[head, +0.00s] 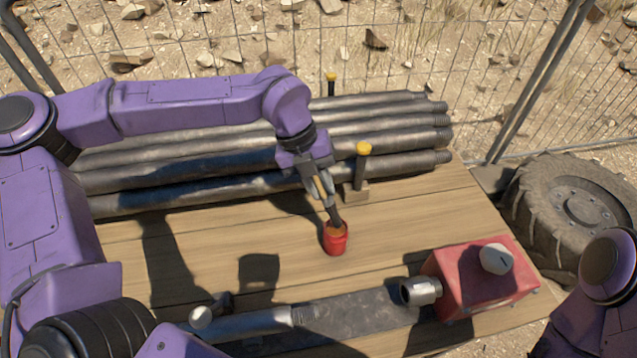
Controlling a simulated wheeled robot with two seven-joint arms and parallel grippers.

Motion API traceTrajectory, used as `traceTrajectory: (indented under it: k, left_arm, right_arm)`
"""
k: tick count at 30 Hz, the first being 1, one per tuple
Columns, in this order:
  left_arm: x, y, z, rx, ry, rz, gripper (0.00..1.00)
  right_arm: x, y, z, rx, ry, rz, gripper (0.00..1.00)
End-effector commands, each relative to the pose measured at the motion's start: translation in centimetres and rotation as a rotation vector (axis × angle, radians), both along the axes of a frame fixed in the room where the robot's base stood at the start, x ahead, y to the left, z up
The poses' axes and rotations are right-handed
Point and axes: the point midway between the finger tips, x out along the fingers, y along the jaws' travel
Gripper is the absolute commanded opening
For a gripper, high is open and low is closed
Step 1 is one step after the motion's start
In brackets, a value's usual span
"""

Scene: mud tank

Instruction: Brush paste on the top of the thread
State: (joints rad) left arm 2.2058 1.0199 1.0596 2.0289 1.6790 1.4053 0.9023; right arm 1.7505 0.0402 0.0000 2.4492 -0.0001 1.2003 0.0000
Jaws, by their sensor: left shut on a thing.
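My left gripper (325,190) is shut on a brush (335,213), its jaws just above a small red pot (336,244) on the wooden table. The brush points down and its lower end reaches into the pot's mouth, where brownish paste shows; the bristles are hidden. A grey pipe (252,324) lies near the table's front, with its threaded end (304,316) facing right. The thread is clear of the gripper, lower left of the pot. My right gripper is out of view.
Several long pipes (200,184) lie behind, against yellow-topped posts (363,150). A red box (468,278) with a metal socket (421,291) stands at front right. A tyre (575,205) is beyond the table's right edge. The boards around the pot (400,225) are clear.

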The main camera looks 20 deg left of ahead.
Motion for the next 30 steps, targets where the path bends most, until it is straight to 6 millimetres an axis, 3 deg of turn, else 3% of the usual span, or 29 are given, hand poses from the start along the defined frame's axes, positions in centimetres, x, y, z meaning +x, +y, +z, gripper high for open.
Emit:
traceTrajectory:
  k: [30]
  left_arm:
    - [0.16,-0.08,-0.78,0.0,0.001,-0.001,0.0]
  right_arm:
    - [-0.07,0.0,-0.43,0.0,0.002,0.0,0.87]
